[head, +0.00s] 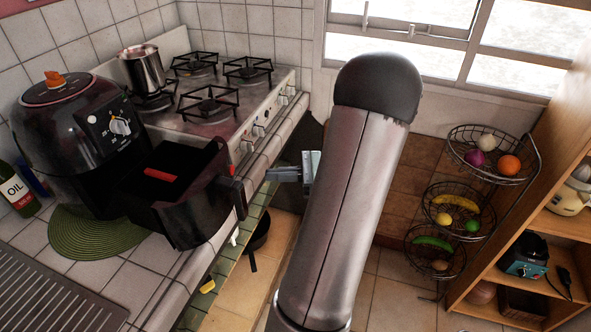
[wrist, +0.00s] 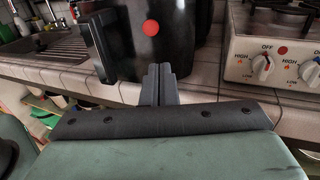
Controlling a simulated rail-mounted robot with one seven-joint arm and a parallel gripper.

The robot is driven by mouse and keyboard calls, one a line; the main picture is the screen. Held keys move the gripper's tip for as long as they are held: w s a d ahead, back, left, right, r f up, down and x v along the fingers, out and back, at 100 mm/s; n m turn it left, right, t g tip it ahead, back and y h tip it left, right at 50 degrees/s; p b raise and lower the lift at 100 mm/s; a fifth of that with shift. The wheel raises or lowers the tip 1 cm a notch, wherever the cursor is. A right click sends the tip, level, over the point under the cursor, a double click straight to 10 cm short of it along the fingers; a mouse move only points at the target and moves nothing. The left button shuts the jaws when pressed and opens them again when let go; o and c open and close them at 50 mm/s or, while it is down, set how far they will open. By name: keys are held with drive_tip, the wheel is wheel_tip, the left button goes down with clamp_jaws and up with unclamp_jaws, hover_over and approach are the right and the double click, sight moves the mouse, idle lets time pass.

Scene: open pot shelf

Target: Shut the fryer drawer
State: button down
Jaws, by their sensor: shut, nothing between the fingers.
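The black air fryer (head: 75,130) stands on the tiled counter at the left in the head view. Its drawer (head: 192,222) is pulled out towards my arm, with its dark inside and a red strip showing. The drawer handle (head: 232,190) sticks out on the side facing my gripper. My gripper (head: 270,174) is shut and empty, its fingers pointing at the handle side of the drawer. In the wrist view the shut fingers (wrist: 159,80) are in front of the drawer front (wrist: 170,50), just right of the handle (wrist: 104,45). I cannot tell whether they touch.
A stove (head: 220,100) with a steel pot (head: 142,70) stands behind the fryer. A green round mat (head: 95,232) lies under the fryer, beside an oil bottle (head: 18,190). Fruit baskets (head: 455,210) and a wooden shelf (head: 540,235) stand at the right. Open floor lies before the counter.

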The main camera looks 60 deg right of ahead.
sight(232, 170)
drive_tip(key=p+x, duration=0.1)
drive_tip(key=x, duration=0.6)
drive_tip(key=shift+w, duration=0.1)
